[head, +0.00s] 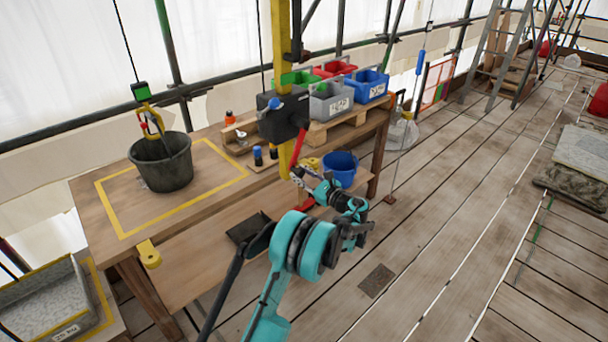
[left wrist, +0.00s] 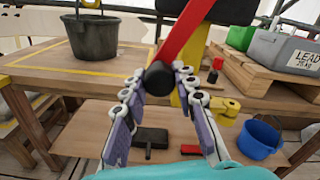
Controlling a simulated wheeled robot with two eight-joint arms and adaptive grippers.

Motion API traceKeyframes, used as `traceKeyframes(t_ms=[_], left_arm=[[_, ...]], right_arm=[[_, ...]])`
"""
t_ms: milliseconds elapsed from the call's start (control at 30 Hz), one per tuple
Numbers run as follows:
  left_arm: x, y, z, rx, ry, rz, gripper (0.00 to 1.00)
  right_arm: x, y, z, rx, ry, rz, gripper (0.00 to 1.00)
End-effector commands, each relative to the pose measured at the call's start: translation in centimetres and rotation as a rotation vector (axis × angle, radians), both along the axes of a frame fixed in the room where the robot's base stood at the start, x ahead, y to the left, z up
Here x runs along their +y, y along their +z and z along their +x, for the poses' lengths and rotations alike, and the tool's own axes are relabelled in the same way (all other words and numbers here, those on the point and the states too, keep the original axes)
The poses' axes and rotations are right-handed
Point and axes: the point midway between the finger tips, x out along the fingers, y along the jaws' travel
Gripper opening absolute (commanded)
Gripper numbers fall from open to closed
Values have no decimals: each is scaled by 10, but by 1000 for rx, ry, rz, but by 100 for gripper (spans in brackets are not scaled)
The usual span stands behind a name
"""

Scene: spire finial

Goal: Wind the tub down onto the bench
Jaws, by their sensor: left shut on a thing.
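The tub is a dark bucket (head: 162,162) over the bench (head: 200,215), inside the yellow outline. It hangs upright from a yellow hook (head: 152,120) on a cable. I cannot tell whether its base touches the bench top. In the left wrist view the tub (left wrist: 90,37) is at the upper left. The winch (head: 281,118) sits on a yellow post, with a red crank (head: 297,148). My left gripper (head: 298,174) is shut on the crank's black knob (left wrist: 158,78), with the red crank arm (left wrist: 187,32) rising to the right. My right gripper is not in view.
Grey, blue, red and green bins (head: 330,103) stand on a pallet at the bench's right end. A blue bucket (head: 341,168) is right of my gripper. Small bottles (head: 258,156) stand near the post. A grey trough (head: 50,300) is at lower left. The right deck is mostly clear.

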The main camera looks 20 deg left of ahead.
Motion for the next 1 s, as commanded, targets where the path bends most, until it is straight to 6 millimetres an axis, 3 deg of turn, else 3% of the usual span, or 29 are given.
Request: traceKeyframes(t_ms=[400, 433, 500, 833, 1000], left_arm=[[1, 2, -1, 6, 1, 4, 0], [1, 2, -1, 6, 1, 4, 33], [1, 2, -1, 6, 1, 4, 49], [-1, 1, -1, 5, -1, 3, 49], [-22, 2, -9, 5, -3, 3, 49]], right_arm=[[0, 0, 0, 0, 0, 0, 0], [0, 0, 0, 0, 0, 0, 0], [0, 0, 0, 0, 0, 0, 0], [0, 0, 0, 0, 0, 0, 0], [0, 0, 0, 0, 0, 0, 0]])
